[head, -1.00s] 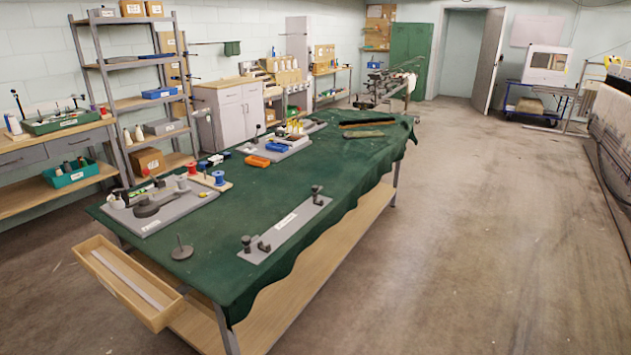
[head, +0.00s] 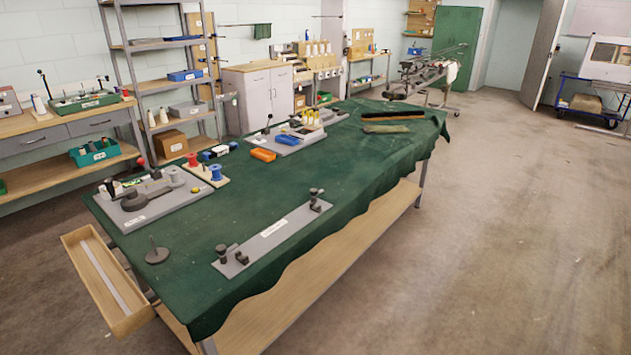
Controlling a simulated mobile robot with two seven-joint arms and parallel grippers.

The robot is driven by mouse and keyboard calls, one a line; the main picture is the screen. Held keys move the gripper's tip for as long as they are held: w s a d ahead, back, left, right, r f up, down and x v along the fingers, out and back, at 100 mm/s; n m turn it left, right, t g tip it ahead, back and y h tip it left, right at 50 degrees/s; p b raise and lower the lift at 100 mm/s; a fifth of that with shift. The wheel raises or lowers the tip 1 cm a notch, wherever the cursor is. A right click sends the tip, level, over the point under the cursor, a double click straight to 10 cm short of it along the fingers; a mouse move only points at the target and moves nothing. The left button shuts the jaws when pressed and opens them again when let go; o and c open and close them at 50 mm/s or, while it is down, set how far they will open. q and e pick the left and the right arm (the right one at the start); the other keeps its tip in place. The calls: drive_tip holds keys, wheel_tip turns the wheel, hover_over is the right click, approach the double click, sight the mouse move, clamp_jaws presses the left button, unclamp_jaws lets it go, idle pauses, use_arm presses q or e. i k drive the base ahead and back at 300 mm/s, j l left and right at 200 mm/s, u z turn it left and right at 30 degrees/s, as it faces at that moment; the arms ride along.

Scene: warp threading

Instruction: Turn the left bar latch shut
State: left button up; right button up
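A long grey plate (head: 292,222) with a white label lies near the front edge of the green-covered table (head: 350,172). Small dark upright fittings (head: 231,256) stand at its near left end, and another dark fitting (head: 316,198) stands at its far right end. These look like bar latches, but they are too small for me to tell whether either is open or shut. No bar shows between them. Neither of my grippers is in view.
An open wooden drawer (head: 103,284) juts from the table's left end. A round dark weight with a thin rod (head: 157,255) and a grey board with a dark round part (head: 135,215) are nearby. The floor right of the table (head: 520,230) is clear.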

sight(314, 192)
drive_tip(key=i+l+u, duration=0.1)
drive_tip(key=i+l, duration=0.2)
drive_tip(key=i+l+u, duration=0.15)
drive_tip(key=l, duration=0.4)
drive_tip(key=i+l+u, duration=0.25)
drive_tip(key=i+l, duration=1.05)
